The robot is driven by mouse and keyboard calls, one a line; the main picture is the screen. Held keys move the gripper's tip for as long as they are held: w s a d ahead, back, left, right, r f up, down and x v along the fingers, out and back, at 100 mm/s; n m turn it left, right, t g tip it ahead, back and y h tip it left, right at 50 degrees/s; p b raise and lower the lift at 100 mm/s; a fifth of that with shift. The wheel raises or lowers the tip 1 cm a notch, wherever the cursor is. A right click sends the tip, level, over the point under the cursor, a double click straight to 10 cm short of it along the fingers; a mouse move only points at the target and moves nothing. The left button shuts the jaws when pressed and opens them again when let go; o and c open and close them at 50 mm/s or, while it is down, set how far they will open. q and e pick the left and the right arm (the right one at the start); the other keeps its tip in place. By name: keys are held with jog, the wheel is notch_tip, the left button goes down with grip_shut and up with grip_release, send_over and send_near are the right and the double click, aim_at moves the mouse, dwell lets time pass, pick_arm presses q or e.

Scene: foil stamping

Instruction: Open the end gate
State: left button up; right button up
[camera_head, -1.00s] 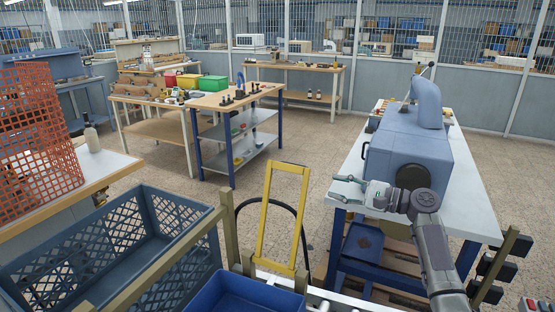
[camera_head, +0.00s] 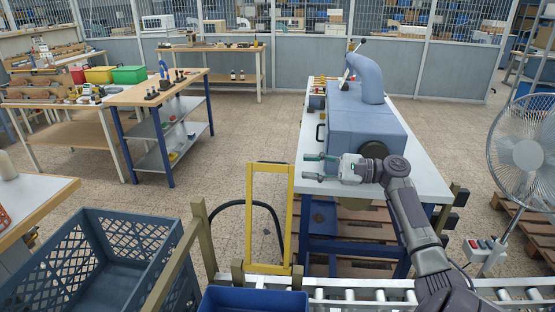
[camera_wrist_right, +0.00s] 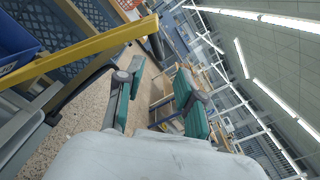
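The end gate is a yellow upright frame (camera_head: 249,215) standing beside the roller conveyor's left part in the head view. It looks closed across the end, but I cannot tell for sure. My right gripper (camera_head: 306,168) is open and empty, its fingers pointing left, just right of the frame's top corner in the picture. I cannot tell its depth gap to the frame. In the right wrist view, the open fingers (camera_wrist_right: 160,72) have nothing between them, and a yellow bar (camera_wrist_right: 80,50) crosses the upper left. My left gripper is not in view.
The roller conveyor (camera_head: 380,295) runs along the bottom right. A blue bin (camera_head: 255,300) sits near the gate's foot, a slatted crate (camera_head: 120,250) at left. A white table (camera_head: 432,185) with a blue machine (camera_head: 360,125) stands behind my arm. A fan (camera_head: 528,155) stands at right.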

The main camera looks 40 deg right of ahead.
jog(key=p+x, duration=0.2)
jog(key=x, duration=0.6)
jog(key=shift+w+a+r, duration=0.1)
jog(key=shift+w+a, duration=0.1)
jog(key=shift+w, duration=0.05)
jog(key=shift+w+a, duration=0.1)
jog(key=shift+w, duration=0.05)
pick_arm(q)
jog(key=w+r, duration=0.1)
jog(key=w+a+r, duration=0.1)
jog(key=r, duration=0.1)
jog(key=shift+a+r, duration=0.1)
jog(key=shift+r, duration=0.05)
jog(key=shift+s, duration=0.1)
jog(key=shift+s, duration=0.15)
pick_arm(e)
grip_shut()
